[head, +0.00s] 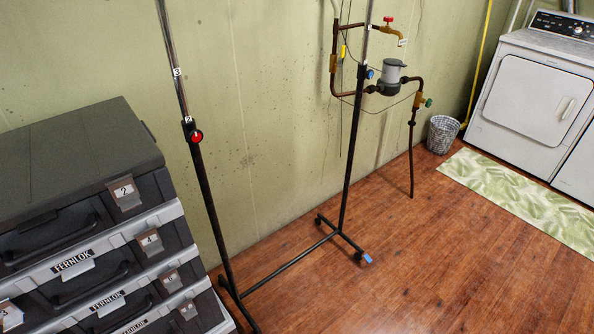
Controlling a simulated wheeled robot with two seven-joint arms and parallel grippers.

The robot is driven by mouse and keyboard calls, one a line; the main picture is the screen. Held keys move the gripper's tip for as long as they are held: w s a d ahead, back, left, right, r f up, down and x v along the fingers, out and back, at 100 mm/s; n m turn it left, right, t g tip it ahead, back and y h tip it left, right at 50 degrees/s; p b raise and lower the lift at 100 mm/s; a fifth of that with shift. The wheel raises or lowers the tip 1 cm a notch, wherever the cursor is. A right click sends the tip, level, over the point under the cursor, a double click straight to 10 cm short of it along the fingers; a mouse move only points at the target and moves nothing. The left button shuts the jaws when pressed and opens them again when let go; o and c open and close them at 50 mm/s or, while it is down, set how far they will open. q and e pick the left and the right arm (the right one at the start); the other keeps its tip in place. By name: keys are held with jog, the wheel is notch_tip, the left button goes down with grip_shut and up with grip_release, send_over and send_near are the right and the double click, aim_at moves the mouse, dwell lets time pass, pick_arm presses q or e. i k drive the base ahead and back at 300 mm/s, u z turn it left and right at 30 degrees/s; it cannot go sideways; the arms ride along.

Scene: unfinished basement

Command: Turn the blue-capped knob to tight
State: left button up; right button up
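A small blue-capped knob (370,74) shows on the right upright of a dark wheeled rack (349,150), in front of the wall pipes. A matching red-capped knob (196,137) sits on the rack's left upright, at the collar where the shiny upper tube enters the dark lower tube. The blue knob is small in this view, and I cannot tell how tight it is. Neither of my grippers is in view.
Stacked dark storage cases (80,180) stand at the left. Copper pipes with a grey meter (393,72) are behind the right upright. A wastebasket (442,134), leafy mat (515,195) and white washer or dryer (530,95) are at the right. Wooden floor (430,265) in front is clear.

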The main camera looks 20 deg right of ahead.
aim_at(369, 74)
jog(key=z, duration=0.25)
jog(key=k, duration=0.7)
jog(key=z, duration=2.5)
jog(key=i, duration=0.3)
jog(key=u, duration=1.2)
jog(key=i, duration=1.4)
jog(key=u, duration=0.7)
